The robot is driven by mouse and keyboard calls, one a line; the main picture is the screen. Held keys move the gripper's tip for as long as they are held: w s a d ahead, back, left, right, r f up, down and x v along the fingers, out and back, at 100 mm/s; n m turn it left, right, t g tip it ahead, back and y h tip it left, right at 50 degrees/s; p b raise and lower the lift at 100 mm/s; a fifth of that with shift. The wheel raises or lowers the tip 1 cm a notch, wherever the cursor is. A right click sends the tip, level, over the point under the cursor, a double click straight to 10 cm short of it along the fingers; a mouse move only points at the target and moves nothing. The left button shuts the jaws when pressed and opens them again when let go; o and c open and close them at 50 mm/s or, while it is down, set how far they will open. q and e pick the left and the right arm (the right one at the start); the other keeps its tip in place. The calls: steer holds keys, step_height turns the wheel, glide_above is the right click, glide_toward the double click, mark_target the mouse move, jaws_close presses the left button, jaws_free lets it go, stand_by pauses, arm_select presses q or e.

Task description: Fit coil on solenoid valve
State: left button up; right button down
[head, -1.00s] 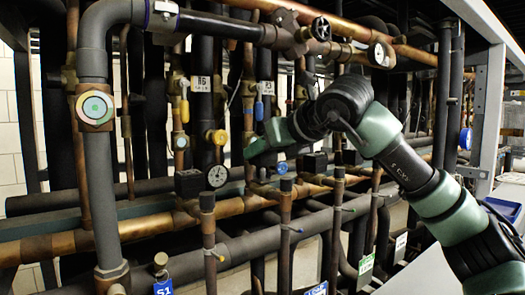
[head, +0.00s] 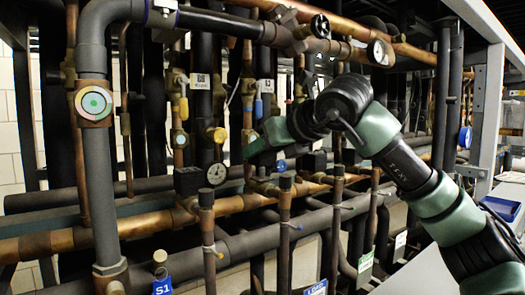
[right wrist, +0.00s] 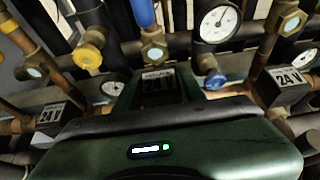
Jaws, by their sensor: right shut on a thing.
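My right gripper (head: 254,146) reaches in from the right among the pipes, its dark green body hiding what is between its fingers in the head view. In the right wrist view it is shut on a black coil (right wrist: 158,86) labelled 24 V, which sits between the fingers below a blue-handled valve. The underside of the coil is hidden, so I cannot tell whether it sits on a valve stem. Other black 24 V coils stand left (right wrist: 50,116) and right (right wrist: 288,88) of the gripper in the wrist view. My left gripper is not in view.
A pressure gauge (right wrist: 221,24) and a yellow-capped valve (right wrist: 88,56) are close to the gripper. In the head view, a large grey pipe (head: 98,180) rises at the left, and upright capped pipes (head: 284,235) stand in front. A blue tray (head: 502,208) lies at the right.

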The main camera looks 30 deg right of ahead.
steer(key=shift+f, duration=0.15)
steer(key=shift+f+b, duration=0.7)
steer(key=shift+b, duration=0.1)
steer(key=shift+f, duration=0.2)
steer(key=shift+f+b, duration=0.35)
steer(key=shift+b, duration=0.1)
steer(key=shift+r, duration=0.1)
steer(key=c, duration=0.8)
jaws_free()
steer(key=shift+o, duration=0.2)
steer(key=shift+s, duration=0.1)
